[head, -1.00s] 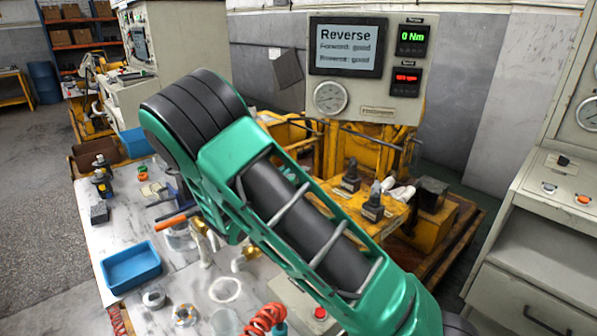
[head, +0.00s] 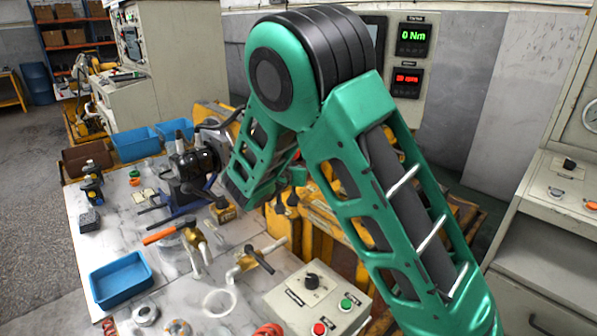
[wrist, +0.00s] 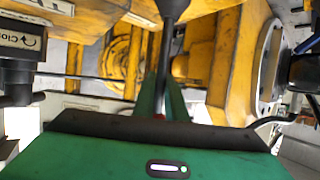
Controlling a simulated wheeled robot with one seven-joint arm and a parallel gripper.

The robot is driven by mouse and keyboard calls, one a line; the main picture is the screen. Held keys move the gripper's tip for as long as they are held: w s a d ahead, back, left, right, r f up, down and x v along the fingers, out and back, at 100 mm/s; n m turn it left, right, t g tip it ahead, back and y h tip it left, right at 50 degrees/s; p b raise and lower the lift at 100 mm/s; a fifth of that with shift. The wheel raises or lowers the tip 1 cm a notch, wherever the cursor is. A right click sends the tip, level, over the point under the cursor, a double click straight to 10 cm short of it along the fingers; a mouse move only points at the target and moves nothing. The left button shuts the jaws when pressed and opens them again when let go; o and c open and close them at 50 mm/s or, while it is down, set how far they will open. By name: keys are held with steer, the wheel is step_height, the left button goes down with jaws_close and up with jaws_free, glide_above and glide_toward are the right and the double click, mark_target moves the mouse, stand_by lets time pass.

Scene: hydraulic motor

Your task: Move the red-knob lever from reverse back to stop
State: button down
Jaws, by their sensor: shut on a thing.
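In the wrist view my gripper (wrist: 160,95) is shut on a dark lever rod (wrist: 166,50) that runs up between its fingers. A small red patch shows by the fingers; most of the knob is hidden. In the head view my green arm crosses the picture and hides the held lever and most of the gripper. The display (head: 375,42) that names the lever setting is almost wholly covered by my elbow, so I cannot read it. The torque readout (head: 413,39) shows 0 Nm.
A red-lit readout (head: 406,82) sits below the torque one. A marble-topped bench (head: 120,225) holds a dark motor (head: 195,165), a blue tray (head: 121,279), fittings and a grey control box (head: 316,300). A pale cabinet (head: 545,240) stands at right. Yellow machine frames surround the gripper in the wrist view.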

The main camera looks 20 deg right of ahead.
steer(key=shift+a, duration=0.15)
steer(key=c, duration=1.8)
jaws_free()
steer(key=shift+w, duration=0.1)
steer(key=v, duration=1)
steer(key=shift+s+r, duration=0.15)
steer(key=shift+s, duration=0.25)
